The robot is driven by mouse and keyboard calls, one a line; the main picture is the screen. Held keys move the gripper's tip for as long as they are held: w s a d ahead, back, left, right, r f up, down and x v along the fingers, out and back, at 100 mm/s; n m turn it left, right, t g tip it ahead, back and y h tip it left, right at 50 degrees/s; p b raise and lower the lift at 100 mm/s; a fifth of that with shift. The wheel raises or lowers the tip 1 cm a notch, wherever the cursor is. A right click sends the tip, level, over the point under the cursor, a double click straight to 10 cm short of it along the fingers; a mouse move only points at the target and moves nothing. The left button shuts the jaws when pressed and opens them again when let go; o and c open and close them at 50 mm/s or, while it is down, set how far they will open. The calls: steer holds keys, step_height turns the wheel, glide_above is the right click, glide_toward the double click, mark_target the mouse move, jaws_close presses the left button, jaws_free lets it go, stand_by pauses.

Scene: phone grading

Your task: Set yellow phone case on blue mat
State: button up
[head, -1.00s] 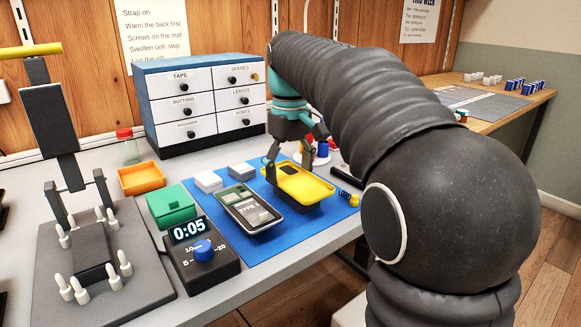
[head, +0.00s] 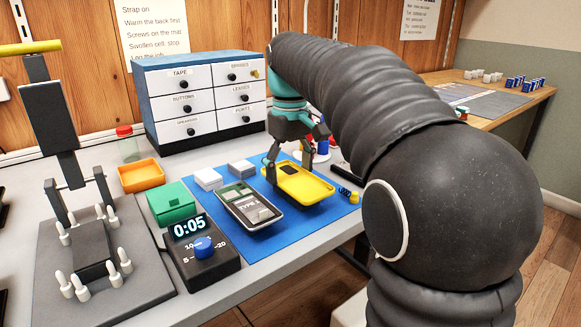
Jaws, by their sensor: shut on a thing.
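The yellow phone case (head: 306,184) is at the right part of the blue mat (head: 245,250), right of an opened phone (head: 250,206). My gripper (head: 270,176) is shut on the case at its left end, fingers pointing down. The case looks level and low over the mat; I cannot tell whether it touches it. Part of the mat behind the case is hidden by my gripper and arm.
Two pale stacks (head: 208,179) lie on the mat's far side. A timer (head: 203,250), a green box (head: 173,203) and an orange tray (head: 140,176) stand left of the mat. A drawer cabinet (head: 200,100) is behind. A small yellow-and-blue item (head: 351,195) lies right of the case.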

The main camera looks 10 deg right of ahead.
steer(key=shift+f, duration=0.1)
stand_by(0.8)
steer(key=o, duration=0.9)
steer(key=shift+r+p, duration=0.7)
steer(key=shift+p, duration=0.3)
steer(key=shift+r+p, duration=1.2)
steer(key=shift+r, duration=2.2)
